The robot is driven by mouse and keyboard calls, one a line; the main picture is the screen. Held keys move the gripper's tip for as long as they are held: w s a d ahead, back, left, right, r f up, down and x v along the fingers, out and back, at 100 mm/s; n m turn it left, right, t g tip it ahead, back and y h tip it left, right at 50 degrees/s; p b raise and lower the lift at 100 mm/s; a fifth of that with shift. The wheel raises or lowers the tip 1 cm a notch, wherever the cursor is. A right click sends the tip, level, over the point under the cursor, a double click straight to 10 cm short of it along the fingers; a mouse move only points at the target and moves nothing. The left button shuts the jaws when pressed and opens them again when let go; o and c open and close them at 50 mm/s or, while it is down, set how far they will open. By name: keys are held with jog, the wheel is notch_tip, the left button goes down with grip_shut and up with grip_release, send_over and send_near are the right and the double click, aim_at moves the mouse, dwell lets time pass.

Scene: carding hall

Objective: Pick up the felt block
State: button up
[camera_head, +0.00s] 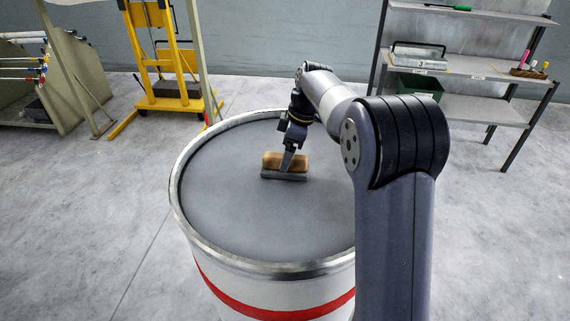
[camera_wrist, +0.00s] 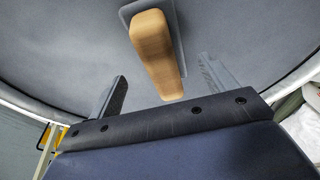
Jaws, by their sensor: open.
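The felt block is a small block with a tan wooden upper part and a grey lower layer. In the head view the felt block (camera_head: 271,161) lies on the grey top of a drum (camera_head: 225,205). My gripper (camera_head: 287,166) is at the block and hides part of it. In the wrist view the felt block (camera_wrist: 158,55) is ahead of the open fingers, and its tan part points down between them. My gripper (camera_wrist: 160,85) is open with a finger to each side, apart from the block. Whether the fingers reach past the block's sides is unclear.
The drum has a raised metal rim (camera_head: 183,154) around its top. A yellow lift (camera_head: 160,60) stands behind, and a grey shelf (camera_head: 480,68) with a green bin (camera_head: 418,86) stands at the right. The rest of the drum's top is clear.

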jog(key=p+x, duration=0.1)
jog(key=x, duration=0.3)
jog(key=shift+s+a+f, duration=0.1)
jog(key=shift+s+f, duration=0.05)
jog(key=shift+f, duration=0.05)
jog(key=shift+c, duration=0.2)
jog(key=c, duration=1.1)
